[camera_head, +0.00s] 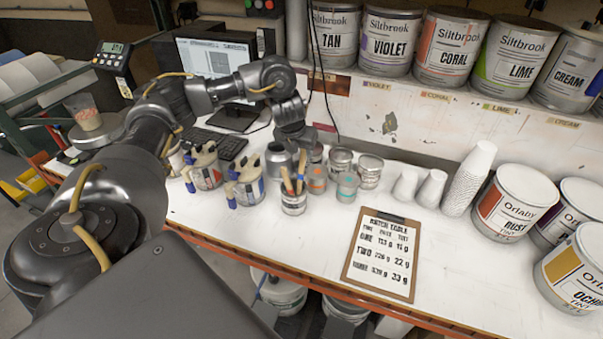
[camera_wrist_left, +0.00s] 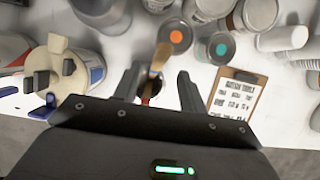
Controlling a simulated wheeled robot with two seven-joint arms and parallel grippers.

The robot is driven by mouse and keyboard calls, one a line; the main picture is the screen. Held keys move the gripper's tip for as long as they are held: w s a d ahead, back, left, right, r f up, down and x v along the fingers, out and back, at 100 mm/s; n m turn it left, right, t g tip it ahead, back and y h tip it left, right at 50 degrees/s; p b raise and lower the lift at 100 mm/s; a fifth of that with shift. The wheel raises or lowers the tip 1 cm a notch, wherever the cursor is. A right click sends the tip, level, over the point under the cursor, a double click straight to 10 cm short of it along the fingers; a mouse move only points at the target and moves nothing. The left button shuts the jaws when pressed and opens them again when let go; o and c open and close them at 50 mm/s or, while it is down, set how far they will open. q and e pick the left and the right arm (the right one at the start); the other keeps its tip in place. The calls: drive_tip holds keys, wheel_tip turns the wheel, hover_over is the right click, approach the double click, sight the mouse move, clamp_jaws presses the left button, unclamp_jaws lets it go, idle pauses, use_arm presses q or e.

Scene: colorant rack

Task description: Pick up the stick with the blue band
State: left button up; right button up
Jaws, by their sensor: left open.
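A small labelled tin (camera_head: 293,205) stands on the bench and holds a few thin sticks (camera_head: 288,182). One tan stick (camera_wrist_left: 161,56) rises between my fingers in the left wrist view, and a reddish piece shows beside its lower part. My left gripper (camera_head: 300,146) points down just above and behind the tin. In the left wrist view my left gripper (camera_wrist_left: 158,82) is open, with the stick in its gap and no visible grip on it. My right gripper is not in view.
Two paint pots (camera_head: 207,172) with blue-handled clips stand left of the tin. Small tins with orange (camera_head: 317,180) and teal (camera_head: 347,187) tops stand close right. A clipboard (camera_head: 382,254), paper cups (camera_head: 470,178) and large tint buckets (camera_head: 513,203) lie farther right. The front bench left of the clipboard is clear.

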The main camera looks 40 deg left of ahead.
sight(302, 159)
use_arm(q)
drive_tip(key=shift+w+a+f, duration=0.15)
drive_tip(key=shift+w+f, duration=0.05)
drive_tip(key=shift+f, duration=0.4)
drive_tip(key=p+x, duration=0.1)
drive_tip(key=x, duration=0.3)
drive_tip(key=shift+p, duration=0.35)
drive_tip(key=shift+w+f, duration=0.1)
drive_tip(key=shift+f, duration=0.25)
drive_tip(key=shift+r, duration=0.1)
drive_tip(key=shift+c, duration=0.5)
clamp_jaws()
